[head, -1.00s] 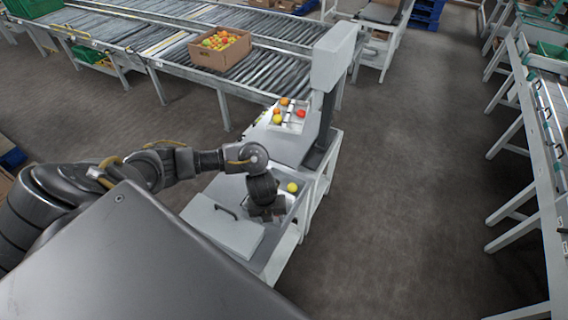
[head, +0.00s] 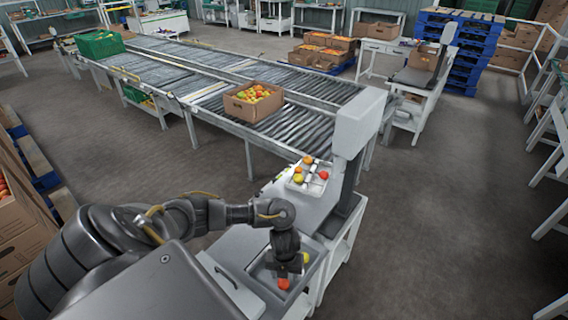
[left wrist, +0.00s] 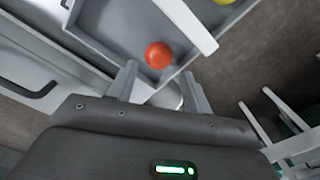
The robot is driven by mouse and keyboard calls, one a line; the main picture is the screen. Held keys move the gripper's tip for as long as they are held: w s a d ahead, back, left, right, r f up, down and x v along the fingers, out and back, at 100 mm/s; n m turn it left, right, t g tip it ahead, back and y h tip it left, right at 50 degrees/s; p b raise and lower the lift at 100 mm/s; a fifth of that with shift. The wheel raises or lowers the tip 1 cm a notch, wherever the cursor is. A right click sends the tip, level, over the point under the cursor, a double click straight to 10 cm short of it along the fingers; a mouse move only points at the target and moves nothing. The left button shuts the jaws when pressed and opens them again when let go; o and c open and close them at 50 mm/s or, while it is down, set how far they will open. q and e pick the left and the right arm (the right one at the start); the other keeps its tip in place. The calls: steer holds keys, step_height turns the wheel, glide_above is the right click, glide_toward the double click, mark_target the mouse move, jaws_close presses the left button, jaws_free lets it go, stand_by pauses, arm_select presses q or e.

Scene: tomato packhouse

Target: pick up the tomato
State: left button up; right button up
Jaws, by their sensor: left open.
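A red tomato (head: 284,284) lies in the grey tray (head: 318,270) on the white stand. In the left wrist view the tomato (left wrist: 158,55) rests on the tray floor (left wrist: 112,25), near a tray wall. My left gripper (head: 286,270) points down over the tray. Its fingers (left wrist: 160,90) are open and empty; the tomato lies just beyond the fingertips, roughly centred between them. A yellow tomato (head: 306,257) sits on the far side of the gripper, partly hidden. My right gripper is out of view.
A white bar (left wrist: 188,20) crosses the tray beside the red tomato. A grey post with a box-shaped head (head: 358,125) rises behind the tray. Several tomatoes sit in a sorting holder (head: 311,170) farther back. A cardboard box of tomatoes (head: 240,108) stands on the roller conveyor (head: 300,125).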

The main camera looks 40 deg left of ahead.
mark_target(284, 280)
arm_select(q)
steer(key=shift+a+f, duration=0.15)
steer(key=shift+f, duration=1.25)
steer(key=shift+a+f, duration=0.1)
steer(key=shift+f, duration=1.3)
steer(key=c, duration=0.5)
